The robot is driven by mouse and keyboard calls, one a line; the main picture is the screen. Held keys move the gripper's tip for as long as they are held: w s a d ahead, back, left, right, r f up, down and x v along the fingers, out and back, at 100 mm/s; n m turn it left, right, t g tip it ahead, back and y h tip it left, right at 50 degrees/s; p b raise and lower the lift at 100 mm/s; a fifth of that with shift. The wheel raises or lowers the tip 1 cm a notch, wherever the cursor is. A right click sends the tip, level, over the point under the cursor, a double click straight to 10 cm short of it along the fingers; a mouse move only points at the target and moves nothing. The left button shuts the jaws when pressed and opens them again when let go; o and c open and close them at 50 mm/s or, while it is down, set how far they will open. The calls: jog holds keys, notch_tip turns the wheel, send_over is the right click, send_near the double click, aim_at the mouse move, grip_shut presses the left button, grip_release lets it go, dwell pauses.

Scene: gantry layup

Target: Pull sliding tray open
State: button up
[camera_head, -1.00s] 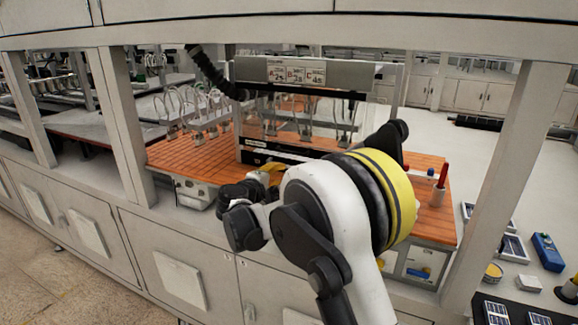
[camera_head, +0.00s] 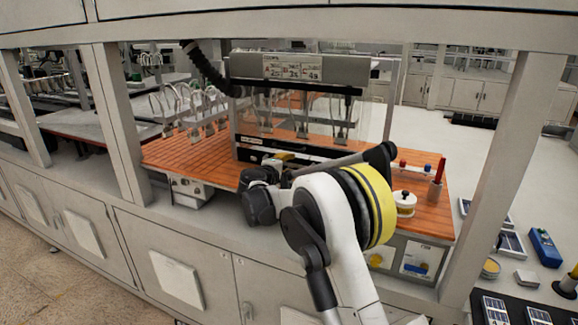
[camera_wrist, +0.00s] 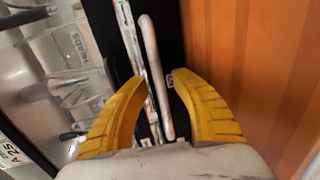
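The sliding tray's dark front (camera_wrist: 168,32) shows in the wrist view, with a pale bar handle (camera_wrist: 151,50) along it. In the head view, the dark front strip (camera_head: 252,156) lies low under the machine's clear guard, partly hidden by my arm. My gripper (camera_wrist: 159,77) has yellow fingers, spread open, one on each side of the handle in the picture. Small gaps show between fingers and bar, so it is not clamped. I cannot tell how deep the fingertips reach. In the head view, my gripper (camera_head: 283,157) is at the strip, mostly hidden behind its wrist.
The orange worktop (camera_head: 190,155) lies in front of and beside the machine. A white spool (camera_head: 404,203) and a red-topped post (camera_head: 439,172) stand to the right. A frame post (camera_head: 500,150) stands at right. The machine's clear guard (camera_head: 310,115) rises above the strip.

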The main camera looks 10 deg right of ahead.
grip_shut()
jog(key=f+v, duration=0.2)
jog(key=v, duration=1.1)
jog(key=s+f+b+v, duration=0.1)
jog(key=f+v, duration=0.2)
jog(key=v, duration=1)
jog(key=shift+s+a+f+b, duration=0.2)
jog(key=shift+s+a+b, duration=0.1)
jog(key=shift+a, duration=0.2)
jog(key=shift+o, duration=1.1)
grip_release()
jog(key=shift+s+a, duration=0.15)
jog(key=v, duration=1.1)
jog(key=shift+s+a, duration=0.25)
jog(key=shift+s, duration=0.1)
